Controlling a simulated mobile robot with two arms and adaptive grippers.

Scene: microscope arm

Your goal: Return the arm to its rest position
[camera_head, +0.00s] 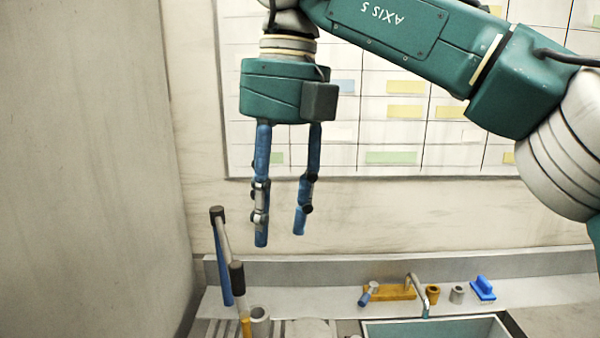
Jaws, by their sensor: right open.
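My right arm comes in from the right in the head view, a green and white arm marked "AXIS 5". Its right gripper (281,238) hangs pointing down, with two blue fingers spread apart and nothing between them. It is above the counter and in front of the wall. My left gripper is not in the picture. No microscope shows in this view.
A whiteboard (345,130) with coloured notes hangs on the back wall. Below are a metal counter (330,290), a sink (440,330) with a faucet (416,290), a blue brush (482,289) and upright tools (222,255). A plain wall (90,170) stands at left.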

